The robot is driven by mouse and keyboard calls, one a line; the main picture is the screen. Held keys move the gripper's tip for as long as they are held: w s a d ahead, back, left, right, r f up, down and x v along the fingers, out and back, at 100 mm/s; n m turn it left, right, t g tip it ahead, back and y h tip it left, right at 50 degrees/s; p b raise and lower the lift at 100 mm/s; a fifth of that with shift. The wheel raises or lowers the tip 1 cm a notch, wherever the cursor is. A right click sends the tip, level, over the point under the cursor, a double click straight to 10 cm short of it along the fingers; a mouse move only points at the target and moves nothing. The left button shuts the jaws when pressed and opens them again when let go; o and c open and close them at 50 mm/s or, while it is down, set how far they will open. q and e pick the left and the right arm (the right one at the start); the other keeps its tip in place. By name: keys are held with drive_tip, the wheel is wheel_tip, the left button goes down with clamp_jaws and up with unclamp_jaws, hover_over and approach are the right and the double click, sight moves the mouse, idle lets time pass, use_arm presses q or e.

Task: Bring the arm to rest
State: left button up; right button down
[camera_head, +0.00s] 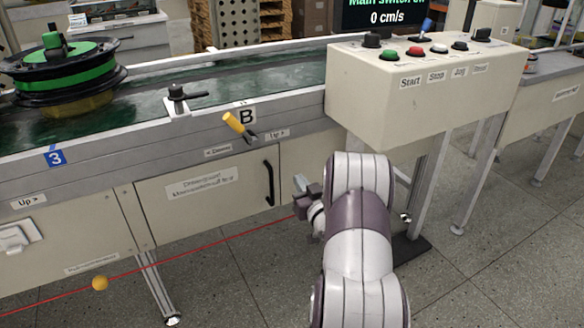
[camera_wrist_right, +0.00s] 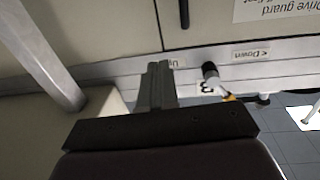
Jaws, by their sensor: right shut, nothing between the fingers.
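My right arm comes in from the bottom of the head view. Its gripper (camera_head: 303,196) is in front of the conveyor's lower panel, left of the control box legs. In the right wrist view the gripper fingers (camera_wrist_right: 158,85) are together, with nothing between them. The yellow-handled lever (camera_head: 238,125) sits on the conveyor side beside the B label, above and left of the gripper and apart from it. The lever also shows in the wrist view (camera_wrist_right: 214,80). My left gripper is not in view.
The control box (camera_head: 425,85) with several buttons stands above and right of the gripper. The conveyor (camera_head: 200,70) carries a black and green reel (camera_head: 62,72) at the left. A black door handle (camera_head: 269,183) is close to the gripper's left. Open floor (camera_head: 470,270) lies at the right.

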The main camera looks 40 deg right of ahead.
drive_tip(key=s+a+f+m+g+y, duration=0.15)
drive_tip(key=s+a+f+g, duration=0.35)
drive_tip(key=s+f+g, duration=0.5)
drive_tip(key=s+a+r+n+g+y+p, duration=0.1)
drive_tip(key=s+a+r+n+g, duration=0.15)
drive_tip(key=a, duration=0.65)
drive_tip(key=s+a+r+n+g+y+p, duration=0.1)
drive_tip(key=s+a+r+y+p, duration=0.15)
drive_tip(key=a, duration=0.65)
drive_tip(key=s+a+r+n+g+y, duration=0.1)
drive_tip(key=s+a+r+n+g, duration=0.15)
drive_tip(key=a, duration=0.65)
wheel_tip(320, 180, up, 38)
drive_tip(key=p, duration=3.8)
drive_tip(key=shift+s+d, duration=0.25)
drive_tip(key=shift+s, duration=0.05)
